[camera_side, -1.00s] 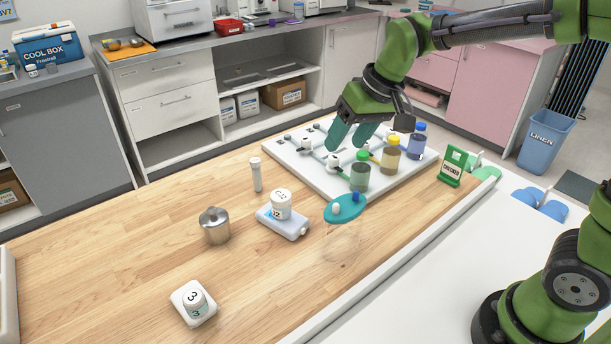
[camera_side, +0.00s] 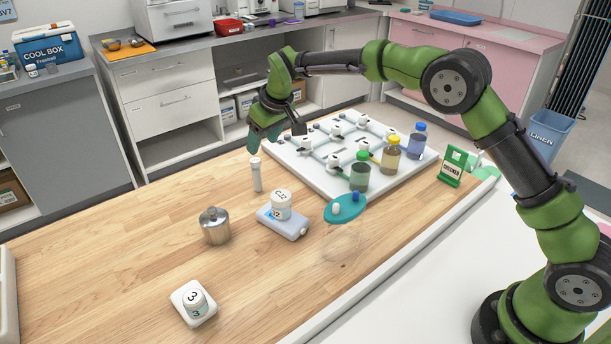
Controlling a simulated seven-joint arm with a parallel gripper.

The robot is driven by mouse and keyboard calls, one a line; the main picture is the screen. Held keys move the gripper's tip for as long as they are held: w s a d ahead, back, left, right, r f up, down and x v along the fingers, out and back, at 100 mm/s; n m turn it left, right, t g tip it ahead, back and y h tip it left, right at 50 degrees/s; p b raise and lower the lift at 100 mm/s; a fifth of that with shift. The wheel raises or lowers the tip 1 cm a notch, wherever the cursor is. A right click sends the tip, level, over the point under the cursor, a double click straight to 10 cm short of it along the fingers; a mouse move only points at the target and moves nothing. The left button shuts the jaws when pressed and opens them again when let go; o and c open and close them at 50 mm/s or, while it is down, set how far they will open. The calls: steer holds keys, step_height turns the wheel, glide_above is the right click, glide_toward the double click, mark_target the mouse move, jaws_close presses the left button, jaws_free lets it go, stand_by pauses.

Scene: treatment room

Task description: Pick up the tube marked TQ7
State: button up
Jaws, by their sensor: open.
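A slim white tube (camera_side: 257,175) with a white cap stands upright on the wooden table, left of the white board. I cannot read any marking on it, so I cannot tell whether it is TQ7. My gripper (camera_side: 262,143) is pointing down with its teal fingers just above and behind the tube's cap in the picture. It is open and I see nothing held in it. Whether the fingers are directly over the tube is hard to tell from this angle.
A white board (camera_side: 318,173) with several white fittings and bottles stands to the right. A white jar (camera_side: 281,201) on a pale flat pack (camera_side: 283,222), a metal canister (camera_side: 214,227) and a teal-lidded clear container (camera_side: 345,209) are nearby.

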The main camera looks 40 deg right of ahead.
mark_target(257, 161)
steer(key=x, duration=1)
steer(key=shift+f, duration=0.25)
steer(key=c, duration=1.1)
